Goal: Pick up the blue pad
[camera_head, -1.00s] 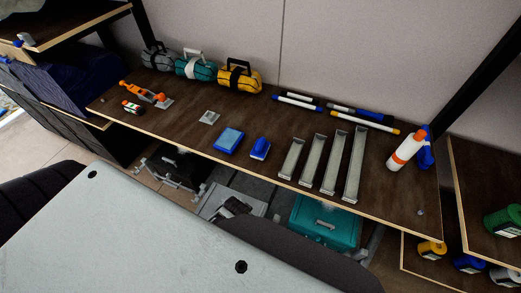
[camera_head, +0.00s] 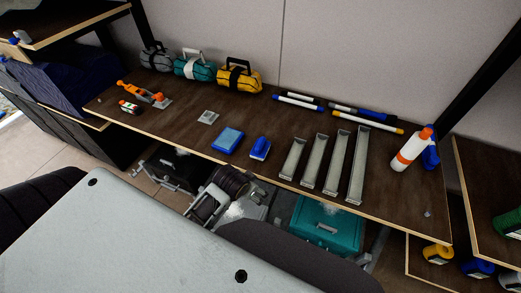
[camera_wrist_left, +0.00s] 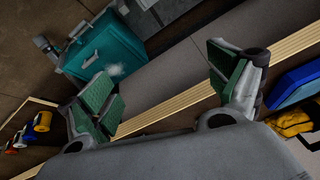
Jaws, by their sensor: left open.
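The blue pad (camera_head: 228,140) lies flat on the brown workbench near its front edge, left of a second blue block (camera_head: 260,148). My left gripper (camera_head: 208,204) is below the bench's front edge in the head view, lower than the pad and apart from it. In the left wrist view, its green-padded fingers (camera_wrist_left: 163,88) are wide apart with nothing between them. A blue object (camera_wrist_left: 297,84), cut off at the right edge there, seems to be the pad. My right gripper is not in view.
The workbench's front edge (camera_head: 275,181) lies between my left gripper and the pad. A teal toolbox (camera_head: 326,222) and a black one (camera_head: 168,172) stand below. Metal channels (camera_head: 313,160) lie right of the pad; a small light square (camera_head: 207,117) lies behind it.

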